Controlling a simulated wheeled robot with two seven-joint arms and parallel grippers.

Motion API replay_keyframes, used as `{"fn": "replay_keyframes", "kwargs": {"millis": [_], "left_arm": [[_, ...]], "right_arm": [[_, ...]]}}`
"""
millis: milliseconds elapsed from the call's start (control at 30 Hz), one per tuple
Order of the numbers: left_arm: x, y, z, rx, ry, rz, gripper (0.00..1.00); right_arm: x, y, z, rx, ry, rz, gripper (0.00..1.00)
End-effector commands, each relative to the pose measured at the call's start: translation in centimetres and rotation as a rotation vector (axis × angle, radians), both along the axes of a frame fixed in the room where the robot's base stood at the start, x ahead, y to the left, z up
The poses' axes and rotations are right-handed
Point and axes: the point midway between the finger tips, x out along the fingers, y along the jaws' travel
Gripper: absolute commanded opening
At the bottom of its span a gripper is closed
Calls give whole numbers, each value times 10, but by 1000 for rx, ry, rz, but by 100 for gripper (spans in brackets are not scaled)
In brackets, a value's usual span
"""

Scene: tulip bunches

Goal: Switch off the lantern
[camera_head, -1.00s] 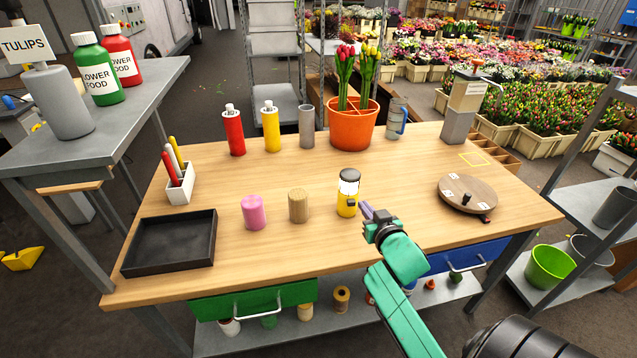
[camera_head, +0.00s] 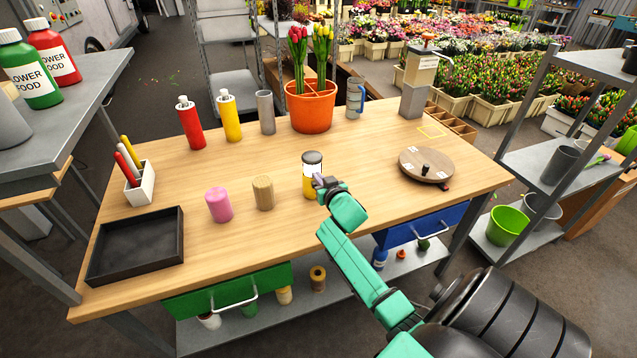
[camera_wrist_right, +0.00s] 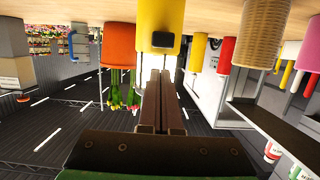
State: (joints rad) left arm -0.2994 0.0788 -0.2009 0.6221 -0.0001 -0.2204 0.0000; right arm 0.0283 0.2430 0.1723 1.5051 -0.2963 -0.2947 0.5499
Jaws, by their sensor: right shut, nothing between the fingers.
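The lantern (camera_head: 308,186) stands upright on the workbench, with a yellow body, a pale window and a dark cap. In the right wrist view, which is upside down, its yellow body (camera_wrist_right: 146,15) carries a black switch block (camera_wrist_right: 162,40). My right gripper (camera_head: 319,181) is shut and empty, in front of the lantern at its right side, and hides part of it. In the wrist view its fingertips (camera_wrist_right: 163,73) are close to the switch block; I cannot tell whether they touch. My left gripper is not in view.
A round wooden turntable (camera_head: 411,162) is to the right. A black tray (camera_head: 136,248) lies front left.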

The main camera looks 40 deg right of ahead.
Motion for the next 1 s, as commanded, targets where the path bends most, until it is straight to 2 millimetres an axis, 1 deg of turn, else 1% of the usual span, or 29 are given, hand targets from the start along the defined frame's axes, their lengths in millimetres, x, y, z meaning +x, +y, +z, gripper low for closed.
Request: {"fn": "replay_keyframes", "kwargs": {"millis": [33, 167, 500, 567, 700, 733, 1000], "left_arm": [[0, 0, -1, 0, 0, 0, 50], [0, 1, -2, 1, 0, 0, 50], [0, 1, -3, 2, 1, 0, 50], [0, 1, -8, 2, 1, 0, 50], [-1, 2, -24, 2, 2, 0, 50], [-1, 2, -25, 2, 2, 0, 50], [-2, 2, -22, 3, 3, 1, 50]], "right_arm": [[0, 0, -8, 3, -1, -2, 0], [0, 0, -19, 0, -2, 0, 0], [-1, 0, -22, -1, -3, 0, 0], [-1, 0, -28, 0, -2, 0, 0], [-1, 0, -49, 1, -2, -1, 0], [-1, 0, -51, 1, -2, -2, 0], [-1, 0, -49, 0, 0, -1, 0]]}}
